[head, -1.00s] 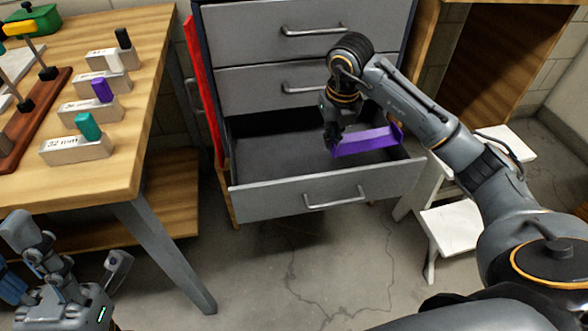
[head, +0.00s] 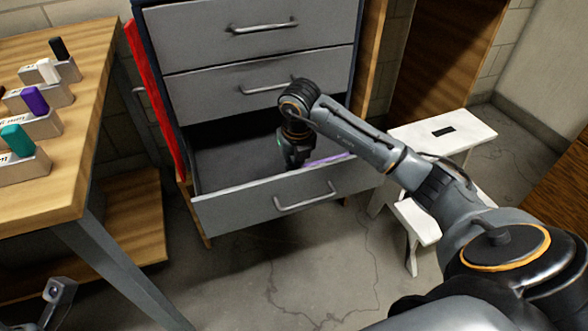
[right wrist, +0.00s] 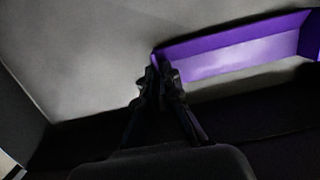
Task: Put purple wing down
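The purple wing (head: 328,160) is inside the open bottom drawer (head: 245,208). Only a thin strip of it shows above the drawer front in the head view. In the right wrist view the wing (right wrist: 225,57) stretches to the right, with an upturned end plate at the far right. My right gripper (head: 295,163) reaches down into the drawer, and its fingertips (right wrist: 160,72) are closed together on the wing's left end. Whether the wing touches the drawer floor is unclear. A small part of my left gripper (head: 60,290) shows at the lower left; its fingers cannot be made out.
Two closed drawers (head: 250,28) sit above the open one. A wooden workbench (head: 75,185) at left carries several labelled blocks with coloured handles. A white step stool (head: 440,135) stands right of the cabinet. A red panel (head: 160,105) lines the cabinet's left side.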

